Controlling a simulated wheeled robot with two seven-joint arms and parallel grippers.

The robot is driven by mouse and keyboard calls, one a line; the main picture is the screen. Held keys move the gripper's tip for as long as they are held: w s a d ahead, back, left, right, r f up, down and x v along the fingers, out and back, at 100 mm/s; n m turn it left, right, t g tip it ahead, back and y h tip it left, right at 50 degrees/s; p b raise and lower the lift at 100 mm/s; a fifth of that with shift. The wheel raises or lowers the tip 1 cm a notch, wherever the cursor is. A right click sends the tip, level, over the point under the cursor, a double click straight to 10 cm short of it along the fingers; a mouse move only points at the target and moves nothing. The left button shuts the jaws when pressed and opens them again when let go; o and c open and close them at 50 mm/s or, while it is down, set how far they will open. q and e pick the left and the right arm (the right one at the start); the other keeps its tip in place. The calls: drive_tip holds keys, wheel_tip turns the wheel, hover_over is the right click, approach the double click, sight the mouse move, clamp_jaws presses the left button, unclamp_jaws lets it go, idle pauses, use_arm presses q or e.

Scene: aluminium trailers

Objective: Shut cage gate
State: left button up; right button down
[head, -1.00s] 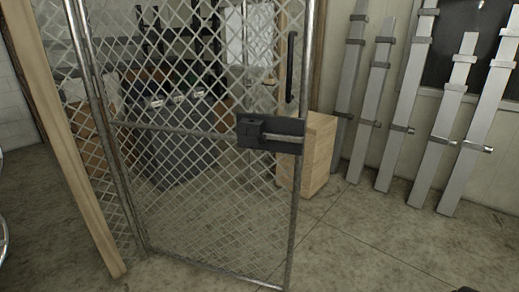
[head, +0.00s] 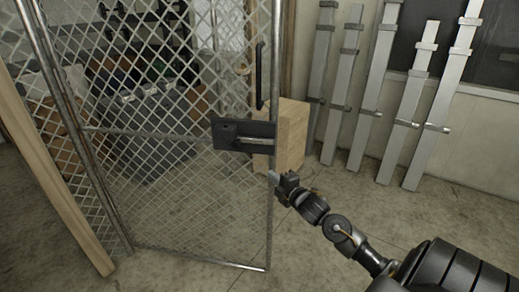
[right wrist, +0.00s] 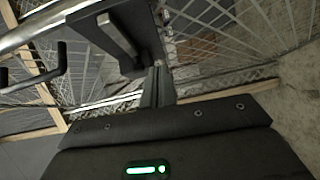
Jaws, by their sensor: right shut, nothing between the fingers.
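The cage gate (head: 150,136) is a chain-link panel in a grey tube frame, filling the left half of the head view. Its free edge tube stands near the middle, and a dark latch plate (head: 243,134) sits on that edge. A black vertical handle (head: 259,75) shows higher up. My right gripper (head: 275,178) is shut and empty beside the edge tube, below the latch; I cannot tell if it touches. In the right wrist view, the shut fingers (right wrist: 158,88) point toward the gate, close by the latch plate (right wrist: 113,35). My left gripper is out of view.
A wooden box (head: 292,135) stands behind the gate's free edge. Several metal posts (head: 372,85) lean on the back wall. A wooden beam (head: 60,190) stands at the left. Bins (head: 150,130) show through the mesh. The concrete floor at centre right is clear.

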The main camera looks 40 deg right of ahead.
wheel_tip(320, 180, up, 2)
drive_tip(key=p, duration=0.3)
approach(253, 148)
drive_tip(key=w+a, duration=0.2)
drive_tip(key=w, duration=0.1)
drive_tip(key=shift+w+d+n, duration=0.3)
drive_tip(key=shift+w+d, duration=0.4)
drive_tip(key=shift+w, duration=0.2)
drive_tip(key=shift+w+d+f, duration=0.1)
drive_tip(key=shift+w+d, duration=0.4)
drive_tip(key=shift+d, duration=0.15)
